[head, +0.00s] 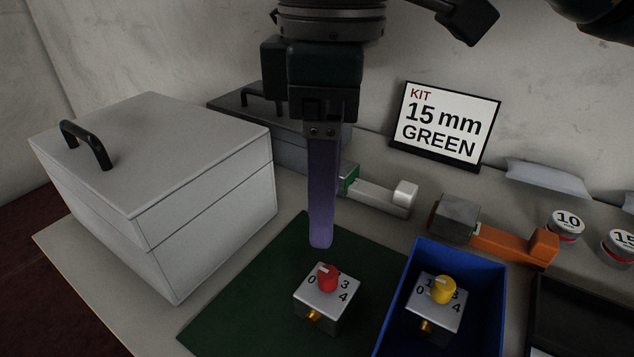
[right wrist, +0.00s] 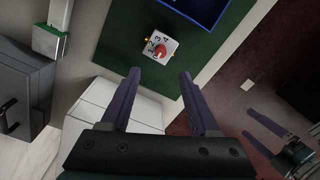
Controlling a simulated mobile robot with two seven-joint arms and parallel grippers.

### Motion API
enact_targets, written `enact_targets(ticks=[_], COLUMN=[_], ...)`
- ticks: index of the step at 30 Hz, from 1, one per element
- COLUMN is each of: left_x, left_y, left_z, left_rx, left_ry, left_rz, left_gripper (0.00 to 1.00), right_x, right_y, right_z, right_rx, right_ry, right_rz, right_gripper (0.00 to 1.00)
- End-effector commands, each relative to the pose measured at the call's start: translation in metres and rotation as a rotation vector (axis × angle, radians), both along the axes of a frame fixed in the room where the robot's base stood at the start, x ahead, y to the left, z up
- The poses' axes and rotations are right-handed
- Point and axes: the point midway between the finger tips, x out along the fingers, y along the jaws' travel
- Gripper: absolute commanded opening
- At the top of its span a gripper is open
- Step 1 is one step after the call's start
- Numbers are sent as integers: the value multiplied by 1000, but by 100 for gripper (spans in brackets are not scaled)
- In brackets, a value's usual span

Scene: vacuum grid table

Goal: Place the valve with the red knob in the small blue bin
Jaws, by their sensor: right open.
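The valve with the red knob (head: 327,298) is a silver block with numbers on top and a brass fitting, upright on the green mat. It also shows in the right wrist view (right wrist: 160,47). The small blue bin (head: 460,256) stands to its right and holds a similar valve with a yellow knob (head: 437,303). My right gripper (head: 320,244) points down above and just behind the red-knob valve, empty. In the right wrist view its purple fingers (right wrist: 160,74) are apart, with the valve beyond them. My left gripper (right wrist: 262,130) shows at the right edge there, fingers apart.
A large grey lidded box (head: 150,180) stands left of the green mat (head: 245,310). Behind are a dark case (head: 240,103), a kit sign (head: 445,125), an orange-handled part (head: 510,243) and round labelled containers (head: 566,226). A black tray (head: 575,310) is at right.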

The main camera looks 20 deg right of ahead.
Motion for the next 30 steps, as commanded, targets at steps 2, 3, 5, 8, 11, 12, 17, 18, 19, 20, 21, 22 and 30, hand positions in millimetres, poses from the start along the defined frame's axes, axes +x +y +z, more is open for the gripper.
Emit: enact_targets(ticks=[2,3,5,8,11,12,17,18,19,20,21,22,30], left_x=[0,0,0,1,1,1,1,2,2,2,2,2,2], left_y=[0,0,0,1,2,3,4,4,4,4,4,5,4], left_z=[4,3,0,-3,-3,-3,-5,-5,-6,-8,-8,-9,-8], left_rx=[-2,-1,-1,2,7,8,13,13,14,15,15,15,15], left_ry=[0,0,0,-2,-3,-3,-4,-4,-4,-4,-4,-3,-3], left_rz=[2,2,2,2,1,0,-3,-4,-4,-5,-5,-5,-5], left_gripper=[100,100,100,100,100,100,100,100,100,100,100,100,100], right_x=[0,0,0,0,-1,-1,-5,-6,-6,-6,-6,-6,-5], right_y=[3,3,2,2,2,1,-3,-5,-5,-4,-4,-4,-4], right_z=[-8,-15,-27,-42,-50,-53,-75,-82,-87,-91,-96,-98,-102], right_rx=[-6,-7,-9,-8,-7,-8,-9,-9,-8,-7,-7,-7,-7], right_ry=[11,10,12,8,9,8,10,10,10,9,9,8,5], right_rz=[21,26,27,27,27,27,25,25,25,26,26,26,27], right_gripper=[62,62,62,62,62,62,62,62,62,62,62,62,62])
